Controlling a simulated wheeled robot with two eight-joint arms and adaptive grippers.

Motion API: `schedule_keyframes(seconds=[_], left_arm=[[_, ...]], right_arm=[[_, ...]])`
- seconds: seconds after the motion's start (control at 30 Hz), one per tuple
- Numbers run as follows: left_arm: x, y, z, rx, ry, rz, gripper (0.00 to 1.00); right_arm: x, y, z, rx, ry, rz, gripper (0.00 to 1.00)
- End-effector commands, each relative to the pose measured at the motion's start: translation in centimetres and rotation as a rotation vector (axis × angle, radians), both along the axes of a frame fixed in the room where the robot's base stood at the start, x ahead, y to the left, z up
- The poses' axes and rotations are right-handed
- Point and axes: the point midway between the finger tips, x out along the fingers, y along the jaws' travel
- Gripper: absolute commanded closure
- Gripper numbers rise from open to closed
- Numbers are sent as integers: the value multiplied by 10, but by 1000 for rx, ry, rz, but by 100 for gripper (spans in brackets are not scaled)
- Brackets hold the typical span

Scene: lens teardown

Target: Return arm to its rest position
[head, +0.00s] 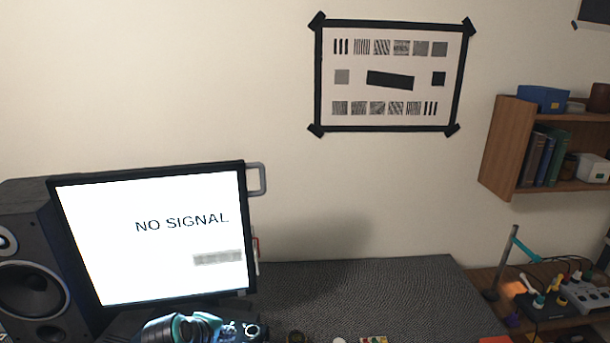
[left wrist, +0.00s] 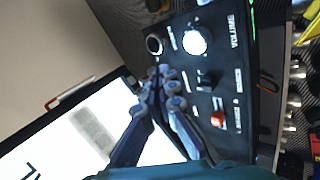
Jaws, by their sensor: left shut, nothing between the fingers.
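My left gripper (left wrist: 160,82) shows in the left wrist view with its two fingers drawn together at the tips and nothing held between them. Beyond the fingertips is a dark control box (left wrist: 222,80) marked VOLUME, with knobs, a lit white round part and a red button. I cannot tell whether the fingertips touch the box. In the head view, my left arm's dark and teal wrist (head: 185,328) shows at the bottom edge, in front of the monitor's lower edge; its fingertips are not clear there. My right gripper is in neither view.
A monitor (head: 150,240) reading NO SIGNAL and a black speaker (head: 30,265) stand at the left. A grey mat (head: 380,290) lies mostly clear at the centre. A wooden shelf (head: 507,150) and a cable-covered device (head: 545,305) are at the right.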

Motion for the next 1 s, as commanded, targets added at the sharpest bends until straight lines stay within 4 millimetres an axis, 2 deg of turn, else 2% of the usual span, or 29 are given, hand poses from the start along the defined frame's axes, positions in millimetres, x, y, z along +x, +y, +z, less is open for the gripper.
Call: schedule_keyframes(seconds=[0.03,0.2,0.3,0.4,0.5,0.6,1.0], left_arm=[[-23,-7,-6,96,-11,-95,100],[-89,-17,-19,433,-43,-438,100],[-122,-19,-31,609,-55,-625,100],[-147,-18,-43,749,-61,-774,100],[-163,-17,-51,842,-65,-877,100],[-170,-16,-54,892,-65,-931,100],[-171,-15,-54,904,-65,-945,100]], right_arm=[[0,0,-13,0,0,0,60],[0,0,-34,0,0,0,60],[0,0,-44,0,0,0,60],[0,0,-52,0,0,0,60],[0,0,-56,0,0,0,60],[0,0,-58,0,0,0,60],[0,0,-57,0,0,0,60]])
